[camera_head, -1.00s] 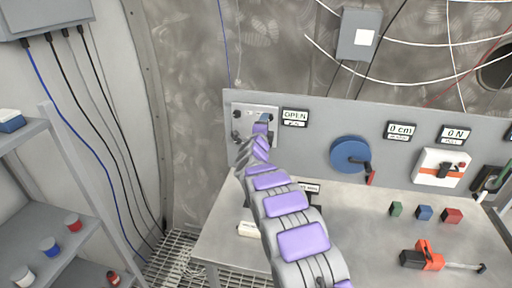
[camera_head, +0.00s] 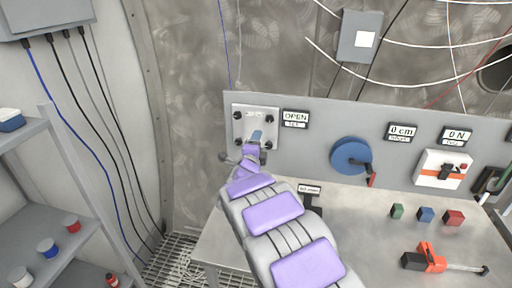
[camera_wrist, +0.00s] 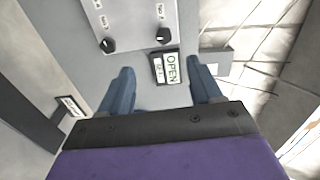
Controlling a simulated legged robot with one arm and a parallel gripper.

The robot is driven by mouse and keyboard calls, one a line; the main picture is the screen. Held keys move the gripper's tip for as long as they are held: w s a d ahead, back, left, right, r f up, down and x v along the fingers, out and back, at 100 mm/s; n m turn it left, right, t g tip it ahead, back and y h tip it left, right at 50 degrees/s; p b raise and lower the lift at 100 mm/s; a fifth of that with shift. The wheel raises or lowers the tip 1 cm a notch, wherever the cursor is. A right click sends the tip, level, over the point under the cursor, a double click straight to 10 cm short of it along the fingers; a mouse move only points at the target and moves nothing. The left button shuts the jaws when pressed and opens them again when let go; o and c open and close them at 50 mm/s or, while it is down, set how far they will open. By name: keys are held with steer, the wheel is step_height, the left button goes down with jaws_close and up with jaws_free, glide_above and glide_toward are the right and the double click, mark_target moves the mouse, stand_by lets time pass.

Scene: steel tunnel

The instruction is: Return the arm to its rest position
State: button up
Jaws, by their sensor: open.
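My arm, grey with purple pads, reaches from the bottom of the head view up towards the back panel. My gripper (camera_head: 256,136) is in front of the knob plate (camera_head: 243,112), at its lower right, and partly covers it. In the wrist view my gripper (camera_wrist: 160,90) shows two blue fingers spread wide apart with nothing between them. The knob plate (camera_wrist: 130,15) with dark knobs and the "OPEN" label (camera_wrist: 167,68) lie beyond the fingertips. The "OPEN" label (camera_head: 295,117) is just right of the plate in the head view.
The steel table (camera_head: 360,240) holds small green, blue and red blocks (camera_head: 426,214) and an orange-black tool (camera_head: 432,259). A blue wheel (camera_head: 349,156) is on the panel. A grey shelf (camera_head: 75,235) with small containers stands at left. Cables hang along the walls.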

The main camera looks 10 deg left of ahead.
steer(key=shift+s, duration=0.55)
steer(key=s+d+f+n+g+b, duration=0.1)
steer(key=s+d+n+g, duration=0.5)
steer(key=s, duration=1.3)
steer(key=s+d+f+n+g+b, duration=0.1)
steer(key=s+d+f+n+g, duration=0.3)
steer(key=s+d, duration=0.8)
steer(key=s+d+f+n+g+b, duration=0.1)
steer(key=s+d+n+g, duration=0.7)
steer(key=s, duration=1.8)
steer(key=shift+d+f+g+y, duration=0.3)
steer(key=shift+d+f+g, duration=0.35)
steer(key=shift+d+g, duration=0.35)
steer(key=shift+w, duration=0.1)
